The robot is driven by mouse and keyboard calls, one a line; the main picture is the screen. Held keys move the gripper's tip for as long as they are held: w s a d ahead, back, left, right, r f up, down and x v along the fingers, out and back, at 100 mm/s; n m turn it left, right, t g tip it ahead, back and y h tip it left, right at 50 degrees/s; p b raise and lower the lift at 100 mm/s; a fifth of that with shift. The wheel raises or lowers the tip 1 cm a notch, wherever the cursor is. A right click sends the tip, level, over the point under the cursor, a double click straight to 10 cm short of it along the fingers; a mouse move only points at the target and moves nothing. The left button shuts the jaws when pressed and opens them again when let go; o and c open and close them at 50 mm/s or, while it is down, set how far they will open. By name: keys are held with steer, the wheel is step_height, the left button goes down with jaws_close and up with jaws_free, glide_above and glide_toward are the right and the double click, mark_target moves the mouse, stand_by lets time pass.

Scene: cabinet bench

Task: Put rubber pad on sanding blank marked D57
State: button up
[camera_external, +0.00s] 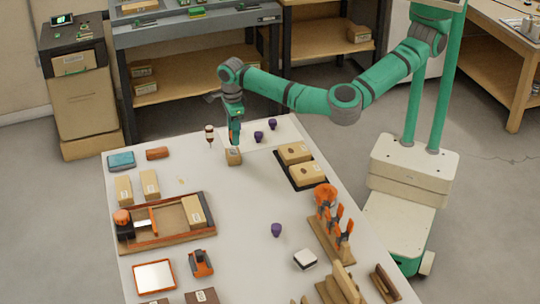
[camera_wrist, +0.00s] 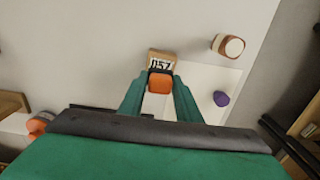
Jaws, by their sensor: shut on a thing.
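My gripper (camera_external: 234,145) points down at the far part of the bench. In the wrist view my gripper (camera_wrist: 160,82) is shut on an orange piece with a dark edge, which I take to be the rubber pad (camera_wrist: 160,84). Just beyond it in that view is a tan block with a label reading D57, the sanding blank (camera_wrist: 162,54). The blank also shows in the external view (camera_external: 233,158), right under my gripper. The held piece covers part of the blank, and I cannot tell whether they touch.
A brown and white handled tool (camera_external: 210,132) stands left of the blank. Purple knobs (camera_external: 258,137) lie to its right. A black tray (camera_external: 315,182) holds two labelled blocks. A wooden tray (camera_external: 165,244) sits nearer left. The bench middle is largely clear.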

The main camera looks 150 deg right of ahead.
steer(key=shift+w+d+f, duration=0.2)
steer(key=shift+d+f, duration=0.1)
steer(key=shift+f, duration=1.55)
steer(key=shift+f, duration=0.15)
steer(key=o, duration=1)
step_height(320, 180, up, 12)
steer(key=shift+a+r, duration=0.1)
steer(key=shift+r, duration=0.05)
steer(key=shift+s, duration=0.1)
